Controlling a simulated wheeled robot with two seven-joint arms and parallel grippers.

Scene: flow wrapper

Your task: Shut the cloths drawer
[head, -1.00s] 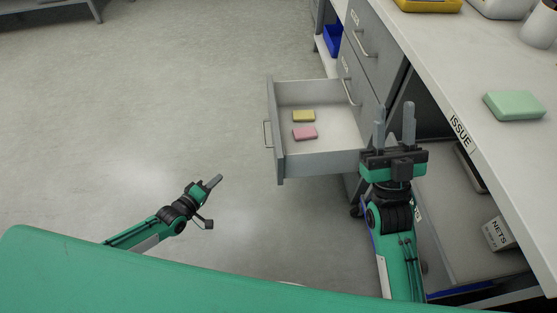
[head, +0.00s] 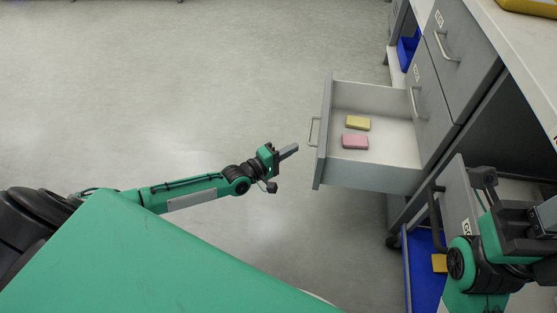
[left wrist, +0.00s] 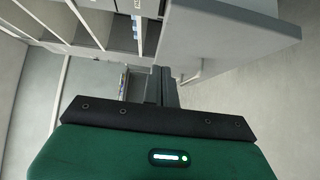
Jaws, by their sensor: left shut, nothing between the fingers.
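The open drawer (head: 375,178) juts out from the grey cabinet, with a yellow cloth (head: 358,123) and a pink cloth (head: 355,142) inside. Its bar handle (head: 312,131) is on the left-facing front. My left gripper (head: 293,149) is shut and empty, just left of the drawer front, its tip a little below and left of the handle. In the left wrist view the shut fingers (left wrist: 161,84) show beside a grey panel (left wrist: 225,30), which looks like the drawer front, with its handle partly hidden (left wrist: 195,72). My right gripper (head: 510,225) is at the right edge, partly cut off.
The cabinet has more closed drawers (head: 462,50) beyond the open one. The white worktop (head: 520,55) is at the upper right. A blue bin (head: 408,52) stands behind, and a blue tray (head: 420,270) lies low below the drawer. The floor (head: 180,90) at left is clear.

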